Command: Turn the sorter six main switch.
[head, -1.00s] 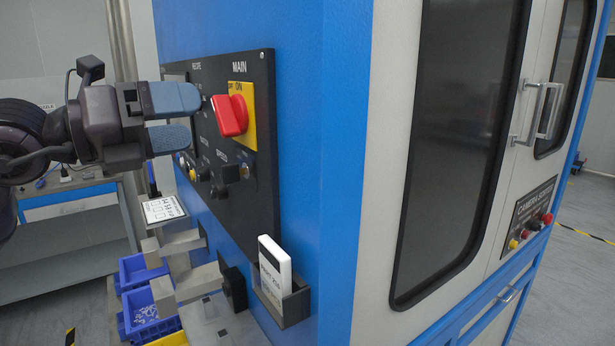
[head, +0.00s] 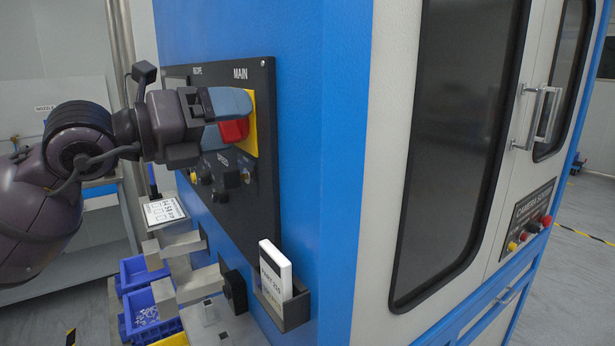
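The main switch is a red handle (head: 235,130) on a yellow plate (head: 252,139), under the word MAIN on the black panel (head: 264,195) of the blue cabinet. My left gripper (head: 228,117) is at the switch, its blue-grey fingertips over the left and upper part of the red handle. One finger lies across the top of the handle and the other shows behind and to its left. Much of the handle is hidden, and I cannot tell whether the fingers press on it. My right gripper is not in view.
Dark knobs and buttons (head: 220,183) sit on the panel below my gripper. A holder (head: 288,309) with a white box (head: 275,270) juts out below the panel. Blue bins (head: 142,318) stand at the lower left. Cabinet doors with handles (head: 537,118) are to the right.

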